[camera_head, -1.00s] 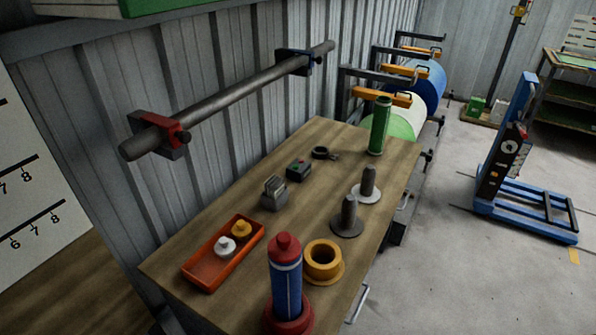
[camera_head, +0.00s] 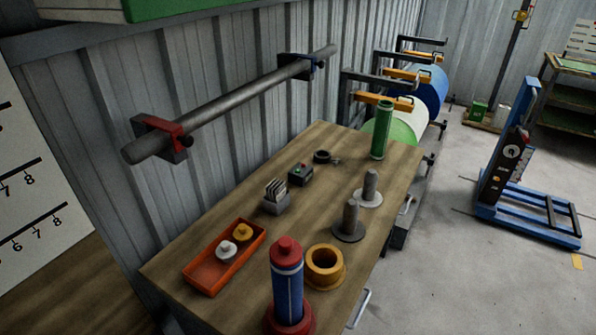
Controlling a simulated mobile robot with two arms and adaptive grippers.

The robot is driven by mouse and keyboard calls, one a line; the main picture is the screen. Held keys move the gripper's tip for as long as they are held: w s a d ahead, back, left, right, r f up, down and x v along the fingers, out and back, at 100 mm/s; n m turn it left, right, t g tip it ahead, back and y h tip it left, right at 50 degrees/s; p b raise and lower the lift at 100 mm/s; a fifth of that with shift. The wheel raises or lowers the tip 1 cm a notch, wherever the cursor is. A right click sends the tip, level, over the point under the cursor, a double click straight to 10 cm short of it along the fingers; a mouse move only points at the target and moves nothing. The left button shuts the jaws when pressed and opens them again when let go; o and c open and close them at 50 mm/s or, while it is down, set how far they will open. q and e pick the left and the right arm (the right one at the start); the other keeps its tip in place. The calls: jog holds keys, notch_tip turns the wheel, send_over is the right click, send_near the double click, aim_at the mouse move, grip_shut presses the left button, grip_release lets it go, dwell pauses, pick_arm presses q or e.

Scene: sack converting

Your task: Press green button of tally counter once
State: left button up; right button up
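A small dark grey box with a green and a red button on top (camera_head: 300,174), which looks like the tally counter, sits on the wooden workbench (camera_head: 250,200) toward its wall side. Its green button shows as a tiny spot, and any display is too small to read. Neither of my grippers is in view, and nothing touches the box.
Near the box are a grey card holder (camera_head: 276,200) and a black ring (camera_head: 322,157). An orange tray (camera_head: 209,278), a blue-red cylinder (camera_head: 287,285), a yellow flanged ring (camera_head: 325,268), two grey spindles (camera_head: 351,217) and a green cylinder (camera_head: 381,132) also stand on the bench.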

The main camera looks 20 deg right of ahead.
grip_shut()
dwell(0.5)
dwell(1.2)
